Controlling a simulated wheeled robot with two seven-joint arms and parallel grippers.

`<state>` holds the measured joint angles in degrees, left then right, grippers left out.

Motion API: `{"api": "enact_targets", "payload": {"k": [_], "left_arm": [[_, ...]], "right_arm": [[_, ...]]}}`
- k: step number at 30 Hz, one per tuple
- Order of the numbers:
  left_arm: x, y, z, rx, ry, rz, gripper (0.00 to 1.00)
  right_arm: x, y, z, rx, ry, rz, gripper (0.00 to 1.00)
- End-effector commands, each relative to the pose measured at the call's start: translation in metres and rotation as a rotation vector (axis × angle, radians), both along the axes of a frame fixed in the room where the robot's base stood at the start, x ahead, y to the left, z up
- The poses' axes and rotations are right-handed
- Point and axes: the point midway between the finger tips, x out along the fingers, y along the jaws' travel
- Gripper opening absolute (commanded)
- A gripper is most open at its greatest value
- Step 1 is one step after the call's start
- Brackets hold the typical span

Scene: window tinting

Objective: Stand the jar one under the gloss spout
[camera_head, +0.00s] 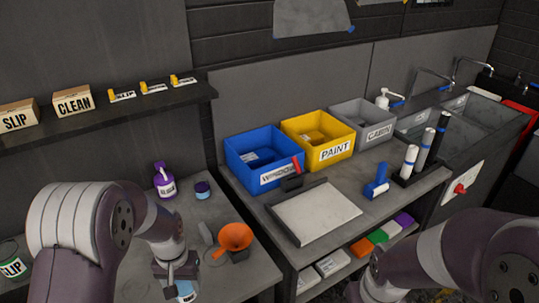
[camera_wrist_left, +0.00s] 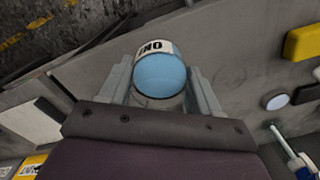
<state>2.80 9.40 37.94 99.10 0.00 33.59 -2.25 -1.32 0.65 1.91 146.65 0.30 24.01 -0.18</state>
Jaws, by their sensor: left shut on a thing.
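A jar with a light-blue top (camera_wrist_left: 160,75) and a white label sits between the fingers of my left gripper (camera_wrist_left: 163,90) in the left wrist view. The label's lettering is only partly legible. In the head view, my left gripper (camera_head: 178,272) is at the lower middle, shut on the jar (camera_head: 187,291), which is mostly cut off by the frame edge. Several yellow spouts (camera_head: 149,87) with small white cards stand on the dark shelf (camera_head: 110,117) at the upper left. I cannot tell which is gloss. My right gripper is out of view.
Blue (camera_head: 240,152), yellow (camera_head: 300,127) and grey bins line the bench at right. Boxes (camera_head: 73,101) stand on the shelf's left.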

Motion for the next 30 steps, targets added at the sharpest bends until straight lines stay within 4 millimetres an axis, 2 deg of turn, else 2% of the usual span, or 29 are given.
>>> {"api": "enact_targets", "payload": {"k": [6,9,12,25,28,30], "left_arm": [[0.040,-0.008,-0.030,0.000,0.002,0.011,0.31],[0.047,-0.012,-0.049,0.000,0.004,0.003,0.31],[0.044,-0.016,-0.064,0.000,0.002,-0.006,0.31],[0.041,-0.019,-0.067,0.000,-0.001,-0.014,0.31],[0.043,-0.030,-0.068,0.000,-0.002,-0.044,0.31],[0.047,-0.046,-0.066,0.000,-0.004,-0.085,0.31]], "right_arm": [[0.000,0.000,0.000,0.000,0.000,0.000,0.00],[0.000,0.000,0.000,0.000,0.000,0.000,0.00],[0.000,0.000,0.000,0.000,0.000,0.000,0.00],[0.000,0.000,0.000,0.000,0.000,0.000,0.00],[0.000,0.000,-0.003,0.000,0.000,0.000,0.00],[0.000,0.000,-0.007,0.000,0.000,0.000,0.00]]}}
